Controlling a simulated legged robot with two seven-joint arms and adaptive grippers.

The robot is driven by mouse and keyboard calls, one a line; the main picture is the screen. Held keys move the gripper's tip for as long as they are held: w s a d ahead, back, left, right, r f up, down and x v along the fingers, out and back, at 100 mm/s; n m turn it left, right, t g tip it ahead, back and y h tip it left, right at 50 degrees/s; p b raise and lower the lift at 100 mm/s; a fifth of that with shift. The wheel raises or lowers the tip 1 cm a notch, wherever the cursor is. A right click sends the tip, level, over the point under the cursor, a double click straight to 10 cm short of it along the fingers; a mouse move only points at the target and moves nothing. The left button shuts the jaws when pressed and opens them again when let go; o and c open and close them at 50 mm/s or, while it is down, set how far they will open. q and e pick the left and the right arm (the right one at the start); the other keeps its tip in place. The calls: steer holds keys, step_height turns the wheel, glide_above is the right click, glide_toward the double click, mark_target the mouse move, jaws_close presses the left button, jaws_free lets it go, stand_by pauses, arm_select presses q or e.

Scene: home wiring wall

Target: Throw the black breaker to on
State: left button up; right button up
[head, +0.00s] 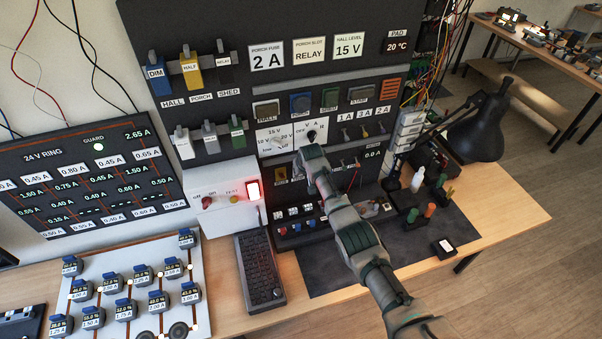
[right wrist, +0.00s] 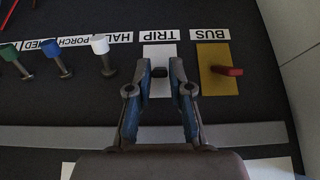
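A small black lever (right wrist: 160,72), the only black-handled one in the right wrist view, stands on a white plate under the label TRIP. I take it as the black breaker. My right gripper (right wrist: 160,66) has its two fingers on either side of it, apart from each other, with the lever between the tips. I cannot tell whether the fingers touch it. In the head view my right gripper (head: 308,158) reaches the lower part of the dark panel and hides this lever. My left gripper is not in view.
Beside the black lever, a red lever (right wrist: 228,71) stands on a yellow BUS plate. On the other side are white (right wrist: 102,50), blue (right wrist: 55,55) and green (right wrist: 14,58) levers. A keyboard (head: 259,270) and a black lamp (head: 475,130) flank the dark mat (head: 320,275).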

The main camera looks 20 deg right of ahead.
steer(key=shift+o, duration=1.2)
steer(key=shift+w, duration=0.1)
steer(key=shift+f, duration=0.15)
steer(key=v, duration=1.1)
steer(key=shift+r, duration=0.4)
